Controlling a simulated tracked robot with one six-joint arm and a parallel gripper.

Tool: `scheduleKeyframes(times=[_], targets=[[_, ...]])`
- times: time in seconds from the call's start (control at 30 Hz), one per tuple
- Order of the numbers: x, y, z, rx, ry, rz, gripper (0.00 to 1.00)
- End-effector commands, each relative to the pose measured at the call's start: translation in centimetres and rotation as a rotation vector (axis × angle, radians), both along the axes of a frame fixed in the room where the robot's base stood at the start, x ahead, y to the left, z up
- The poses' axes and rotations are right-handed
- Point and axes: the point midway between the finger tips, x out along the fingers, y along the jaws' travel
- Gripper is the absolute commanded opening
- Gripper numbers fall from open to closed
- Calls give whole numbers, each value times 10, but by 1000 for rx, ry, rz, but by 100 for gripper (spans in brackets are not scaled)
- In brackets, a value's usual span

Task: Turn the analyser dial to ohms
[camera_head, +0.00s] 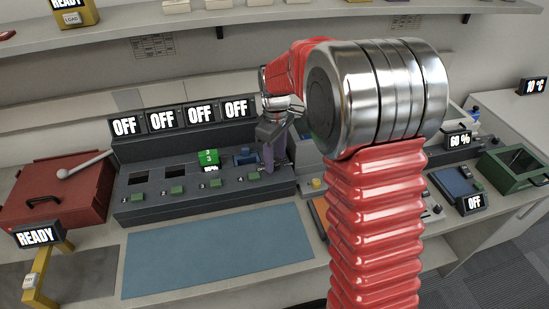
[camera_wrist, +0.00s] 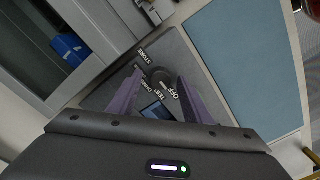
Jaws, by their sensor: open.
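My gripper (camera_head: 273,153) is over the right end of the dark bench unit in the head view. Its two purple fingers are open and empty in the wrist view (camera_wrist: 158,78). Between and beyond the fingertips is a dark round dial (camera_wrist: 161,75) on a grey panel. Whether a finger touches the dial is not clear. A small bluish screen (camera_wrist: 156,112) shows between the fingers. In the head view my gripper and arm hide that area.
The dark unit (camera_head: 205,205) carries several OFF displays (camera_head: 200,113) and a green block (camera_head: 209,158). A blue mat (camera_head: 215,262) lies in front. A red toolbox (camera_head: 62,190) stands left. At right are a device showing OFF (camera_head: 474,202) and a green box (camera_head: 520,165).

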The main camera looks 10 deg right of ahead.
Motion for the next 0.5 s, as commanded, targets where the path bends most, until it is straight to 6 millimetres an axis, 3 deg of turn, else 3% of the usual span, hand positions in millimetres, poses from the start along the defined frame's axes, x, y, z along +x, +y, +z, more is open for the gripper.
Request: scheduleKeyframes(times=[0.37, 0.5], targets=[[0, 0, -6, 0, 0, -1, 45], [0, 0, -6, 0, 0, -1, 35]])
